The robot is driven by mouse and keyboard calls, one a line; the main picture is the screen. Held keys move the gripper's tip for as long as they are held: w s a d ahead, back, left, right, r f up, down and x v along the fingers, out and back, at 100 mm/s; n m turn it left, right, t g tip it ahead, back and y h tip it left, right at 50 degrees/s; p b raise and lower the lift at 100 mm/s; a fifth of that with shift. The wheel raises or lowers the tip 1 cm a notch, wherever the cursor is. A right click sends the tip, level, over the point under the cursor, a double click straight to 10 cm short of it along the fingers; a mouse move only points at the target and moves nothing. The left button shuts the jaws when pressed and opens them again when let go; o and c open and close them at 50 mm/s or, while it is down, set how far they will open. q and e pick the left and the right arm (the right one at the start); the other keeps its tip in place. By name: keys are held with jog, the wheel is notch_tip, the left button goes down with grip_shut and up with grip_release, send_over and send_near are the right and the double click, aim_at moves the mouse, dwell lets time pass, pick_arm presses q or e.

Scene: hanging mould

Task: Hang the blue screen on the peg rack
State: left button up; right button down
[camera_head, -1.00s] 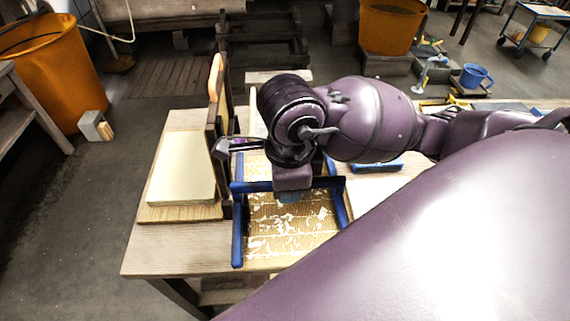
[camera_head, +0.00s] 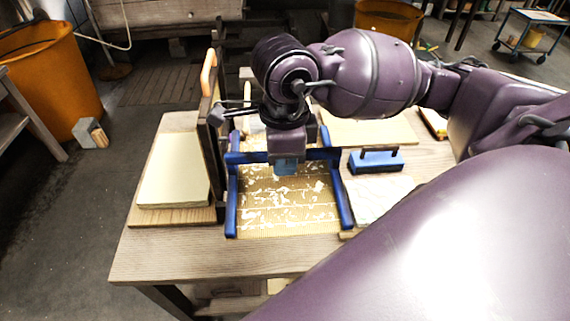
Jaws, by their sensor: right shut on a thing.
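The blue screen (camera_head: 232,207) is a blue frame around a tan mesh with scattered pale flakes. It lies roughly flat over the middle of the wooden table; I cannot tell whether it touches the tabletop. My right gripper (camera_head: 287,167) points down at the screen's far crossbar and is shut on it. The hand hides part of that bar. A dark wooden upright (camera_head: 217,145) stands close to the screen's left side, with an orange curved piece on top. I cannot tell surely whether it belongs to the peg rack. My left gripper is not in view.
A cream slab on a wooden board (camera_head: 178,213) lies left of the upright. A blue block with a dark handle (camera_head: 377,162) and a pale sheet (camera_head: 375,195) lie right of the screen. The table's front strip (camera_head: 220,262) is clear.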

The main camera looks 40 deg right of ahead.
jog(key=shift+w+d, duration=0.45)
jog(key=shift+w, duration=0.35)
jog(key=shift+w+d, duration=0.5)
jog(key=shift+w, duration=0.25)
jog(key=shift+w+d, duration=0.45)
jog(key=shift+w, duration=0.35)
jog(key=shift+w+d+p, duration=0.2)
jog(key=shift+w+d, duration=0.3)
jog(key=shift+w, duration=0.3)
jog(key=shift+w+d+p, duration=0.2)
jog(key=shift+w+d, duration=0.25)
jog(key=shift+w, duration=0.35)
jog(key=w+d+b, duration=0.3)
jog(key=w, duration=0.2)
jog(key=shift+w+d, duration=0.15)
jog(key=shift+f+b, duration=0.4)
jog(key=shift+f, duration=0.3)
jog(key=c, duration=1.1)
grip_release()
